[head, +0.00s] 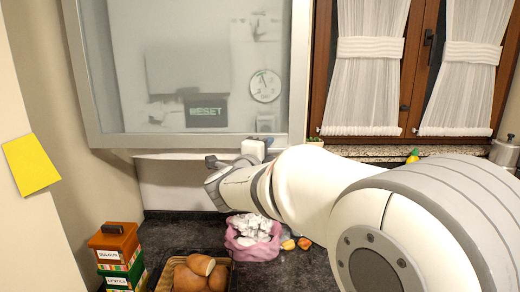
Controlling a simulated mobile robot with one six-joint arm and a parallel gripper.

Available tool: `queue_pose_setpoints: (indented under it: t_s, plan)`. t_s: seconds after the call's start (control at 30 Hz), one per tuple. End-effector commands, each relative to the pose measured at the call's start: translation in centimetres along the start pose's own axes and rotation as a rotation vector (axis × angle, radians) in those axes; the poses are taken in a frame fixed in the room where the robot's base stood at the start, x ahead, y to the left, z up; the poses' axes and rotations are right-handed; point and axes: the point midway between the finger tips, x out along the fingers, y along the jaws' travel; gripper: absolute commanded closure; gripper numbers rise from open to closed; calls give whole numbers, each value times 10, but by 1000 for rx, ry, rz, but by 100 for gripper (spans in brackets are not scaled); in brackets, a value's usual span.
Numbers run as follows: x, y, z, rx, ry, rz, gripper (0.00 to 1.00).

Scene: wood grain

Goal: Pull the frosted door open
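The frosted door (130,65) is a pale translucent panel in a grey frame. It fills the upper left of the head view. I cannot tell whether the door stands slightly ajar. My gripper (236,156) is at the door's lower edge, right of its middle. A white block and dark parts of the gripper show there. The wrist hides part of it, so its finger opening and any contact with the door are unclear.
Below, a dark counter (185,232) holds a pink bag (240,245) with white contents, a tray of bread rolls (190,278) and stacked labelled boxes (115,245). A wooden window (410,70) with white curtains is at right. A wall with a yellow note (31,163) bounds the left.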

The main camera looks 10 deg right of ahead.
Motion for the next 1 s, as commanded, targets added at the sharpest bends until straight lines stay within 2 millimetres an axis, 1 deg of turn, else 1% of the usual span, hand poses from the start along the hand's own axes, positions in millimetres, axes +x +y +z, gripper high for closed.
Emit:
queue_pose_setpoints:
  t_s: [0.1,0.3,0.73,1.0]
  plan:
    - [4,0,0,0,1,-1,65]
    - [4,0,0,0,0,-1,65]
    - [4,0,-1,0,1,0,100]
    - [4,0,-1,0,2,0,100]
